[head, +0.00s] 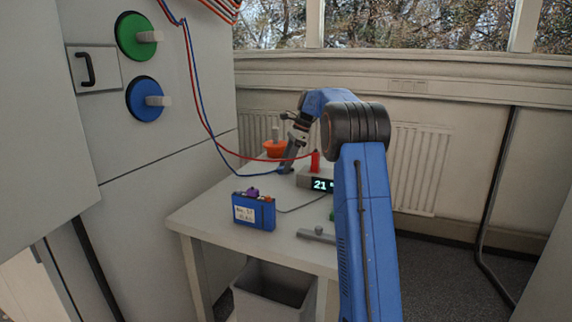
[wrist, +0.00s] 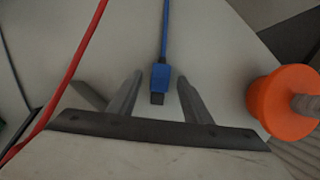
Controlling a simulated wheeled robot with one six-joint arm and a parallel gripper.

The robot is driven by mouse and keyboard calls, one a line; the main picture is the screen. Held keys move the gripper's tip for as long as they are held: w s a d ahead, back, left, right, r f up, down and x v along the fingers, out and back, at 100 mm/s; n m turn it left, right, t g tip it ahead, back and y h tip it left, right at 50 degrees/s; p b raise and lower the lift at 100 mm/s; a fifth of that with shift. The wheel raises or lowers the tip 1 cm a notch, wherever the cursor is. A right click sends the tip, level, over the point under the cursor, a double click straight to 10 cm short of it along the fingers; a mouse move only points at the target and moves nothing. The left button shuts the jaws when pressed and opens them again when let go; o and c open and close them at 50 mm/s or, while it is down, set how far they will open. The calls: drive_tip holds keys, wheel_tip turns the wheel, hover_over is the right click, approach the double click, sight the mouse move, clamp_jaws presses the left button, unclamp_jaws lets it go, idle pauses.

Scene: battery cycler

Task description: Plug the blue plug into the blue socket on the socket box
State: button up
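The blue plug (wrist: 159,77) lies on the table at the end of its blue cable (wrist: 165,30). In the wrist view it sits between the two spread fingers of my gripper (wrist: 160,84), with a gap on each side. In the head view my gripper (head: 288,164) is low over the back of the table, and the blue plug (head: 285,170) shows just under it. The grey socket box (head: 304,179), with a lit display reading 21, stands to the right. A red plug (head: 315,160) stands upright on it. My arm hides part of the box, and I cannot make out the blue socket.
A labelled blue battery pack (head: 254,211) and a grey bar (head: 316,236) lie nearer. The table's left front (head: 205,215) is clear.

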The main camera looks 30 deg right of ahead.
drive_tip(key=v, duration=1.7)
drive_tip(key=shift+r, duration=0.2)
